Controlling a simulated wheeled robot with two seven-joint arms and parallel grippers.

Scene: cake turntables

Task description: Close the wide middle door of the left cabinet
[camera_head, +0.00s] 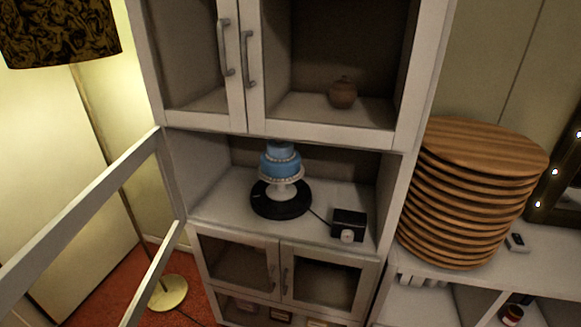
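The wide middle door (85,204) of the white cabinet (410,165) stands wide open. It is hinged on the compartment's left side and swings out toward me, past the left edge of the head view. Its white frame shows, with the upper rail running to the lower left and the lower rail (153,276) below it. Its free edge and any handle are out of view. The middle compartment is uncovered. Inside, a blue tiered cake (281,162) on a white stand sits on a black turntable (281,204), with a small black box (348,225) beside it. Neither gripper is in view.
Upper doors with grey handles (249,60) and lower doors (322,277) are shut. A tall stack of round wooden boards (480,150) stands on the right-hand shelf. A lamp (60,30) stands at the left, its base (167,293) on the red floor behind the open door.

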